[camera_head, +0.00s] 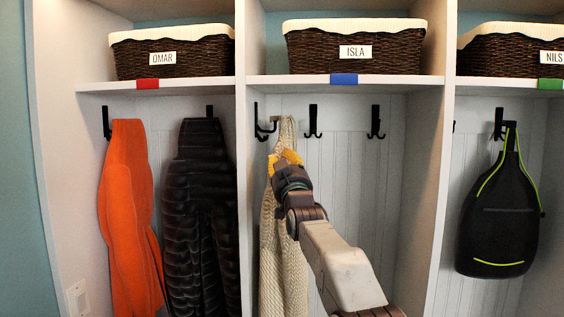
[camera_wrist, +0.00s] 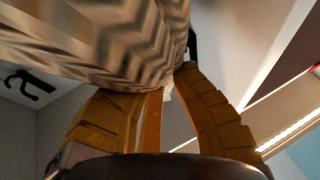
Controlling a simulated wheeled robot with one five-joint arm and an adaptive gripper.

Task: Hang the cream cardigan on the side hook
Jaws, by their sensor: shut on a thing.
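The cream cardigan (camera_head: 285,240) hangs down from my gripper (camera_head: 286,158) in the middle cubby, and its knit fills the upper left of the wrist view (camera_wrist: 110,40). My gripper's yellow fingers are shut on it just below its top. The cardigan's top is at the height of the black side hook (camera_head: 263,130) on the cubby's left wall, just right of it. I cannot tell whether the cardigan's loop is around the hook or only beside it. Part of a black hook shows behind the knit in the wrist view (camera_wrist: 192,45).
Two back hooks (camera_head: 313,122) and (camera_head: 376,122) in this cubby are empty. The ISLA basket (camera_head: 355,52) stands on the shelf above. An orange garment (camera_head: 130,220) and a dark puffy one (camera_head: 200,200) hang left; a black bag (camera_head: 498,215) hangs right.

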